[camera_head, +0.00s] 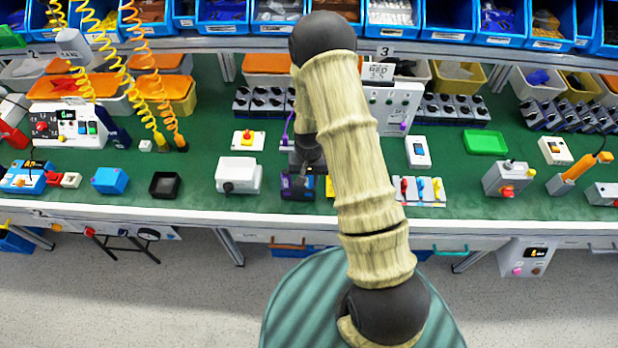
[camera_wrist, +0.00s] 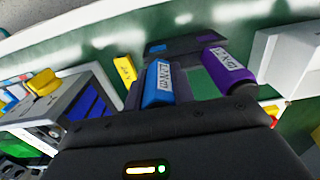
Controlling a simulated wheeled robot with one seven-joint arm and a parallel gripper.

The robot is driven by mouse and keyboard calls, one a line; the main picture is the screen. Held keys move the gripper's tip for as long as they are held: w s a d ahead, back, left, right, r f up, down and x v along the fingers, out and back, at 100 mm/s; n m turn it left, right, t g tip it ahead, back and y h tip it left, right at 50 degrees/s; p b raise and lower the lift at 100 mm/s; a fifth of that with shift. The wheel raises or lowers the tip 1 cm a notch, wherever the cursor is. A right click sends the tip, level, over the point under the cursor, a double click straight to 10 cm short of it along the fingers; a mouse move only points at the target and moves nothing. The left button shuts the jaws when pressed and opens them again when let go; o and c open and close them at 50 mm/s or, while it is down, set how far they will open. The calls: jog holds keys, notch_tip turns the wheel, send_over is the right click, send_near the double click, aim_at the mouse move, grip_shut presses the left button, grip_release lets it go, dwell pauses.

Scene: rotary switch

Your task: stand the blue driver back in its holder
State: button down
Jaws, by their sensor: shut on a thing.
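The blue driver (camera_wrist: 158,83) shows in the wrist view as a blue handle with a white label, just ahead of my gripper's dark body. My gripper (camera_wrist: 166,92) is shut on it, though the fingertips are only partly visible. A purple handle with a label (camera_wrist: 228,70) is to its right. A dark block with blue patches (camera_wrist: 185,45), which may be the holder, lies just beyond. In the head view my gripper (camera_head: 308,160) is over the bench's front part, above a dark block (camera_head: 298,187). My arm hides much there, and the blue driver cannot be made out.
A yellow labelled piece (camera_wrist: 125,68) is left of the blue driver. A white switch box (camera_head: 239,175) stands left of my gripper, and a panel with red, blue and yellow levers (camera_head: 420,191) stands right. Some green bench top (camera_head: 215,125) is bare.

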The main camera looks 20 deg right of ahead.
jog(key=shift+f, duration=0.5)
jog(key=c, duration=1.1)
grip_release()
jog(key=shift+r, duration=0.1)
notch_tip(320, 180, up, 17)
jog(key=b, duration=0.3)
jog(key=shift+r, duration=0.2)
